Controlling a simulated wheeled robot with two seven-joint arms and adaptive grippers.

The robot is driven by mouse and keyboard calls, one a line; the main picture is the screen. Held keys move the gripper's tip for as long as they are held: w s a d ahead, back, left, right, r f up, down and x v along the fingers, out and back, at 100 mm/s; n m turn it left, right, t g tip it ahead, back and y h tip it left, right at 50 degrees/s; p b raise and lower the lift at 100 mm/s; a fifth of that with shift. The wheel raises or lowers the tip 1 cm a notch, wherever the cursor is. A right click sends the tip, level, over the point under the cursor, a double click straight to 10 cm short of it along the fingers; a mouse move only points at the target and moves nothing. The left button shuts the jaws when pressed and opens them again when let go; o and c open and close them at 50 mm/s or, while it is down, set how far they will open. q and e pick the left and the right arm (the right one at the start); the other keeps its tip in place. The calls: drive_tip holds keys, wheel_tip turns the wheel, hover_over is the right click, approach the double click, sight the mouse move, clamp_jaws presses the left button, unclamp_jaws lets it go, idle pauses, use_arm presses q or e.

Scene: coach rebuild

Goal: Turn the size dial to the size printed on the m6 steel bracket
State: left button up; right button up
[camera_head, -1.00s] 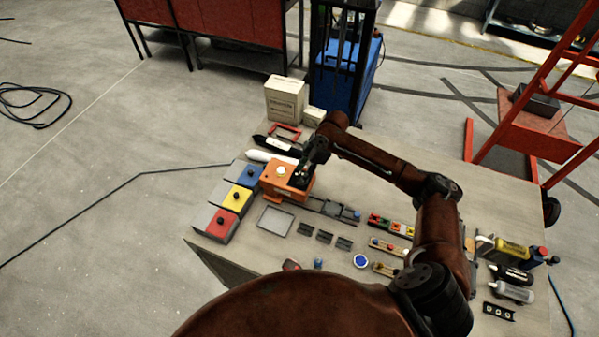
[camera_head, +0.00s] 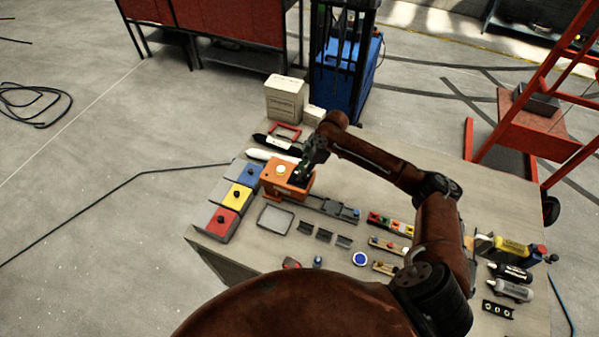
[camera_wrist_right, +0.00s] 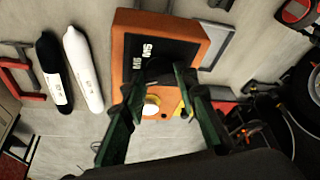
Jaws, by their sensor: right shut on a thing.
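The orange box (camera_head: 275,176) stands on the table's left half, with a pale round button on top. In the head view, my right gripper (camera_head: 302,178) is at the box's right end. Three small dark brackets (camera_head: 324,236) lie in front of the box; their printing is not legible. My left gripper is not in view.
A grey tray (camera_head: 275,219) lies in front. Black and white bottles (camera_wrist_right: 82,68) lie behind it. A rail (camera_head: 333,208) extends to its right.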

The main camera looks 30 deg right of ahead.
drive_tip(key=m+p, duration=0.1)
drive_tip(key=p, duration=0.1)
drive_tip(key=m+t+p, duration=0.1)
drive_tip(key=p, duration=0.1)
drive_tip(key=shift+s+a+r+m+h+p, duration=0.1)
drive_tip(key=shift+s+r+m+h+p, duration=0.05)
drive_tip(key=shift+r+m+h+p, duration=0.2)
drive_tip(key=shift+f+m+p, duration=0.1)
drive_tip(key=shift+m+p, duration=0.2)
drive_tip(key=shift+m, duration=0.25)
drive_tip(key=shift+f+m+t, duration=0.2)
drive_tip(key=shift+m+t, duration=0.2)
drive_tip(key=shift+m, duration=0.2)
drive_tip(key=shift+h, duration=0.25)
drive_tip(key=o, duration=1.2)
drive_tip(key=shift+c, duration=0.2)
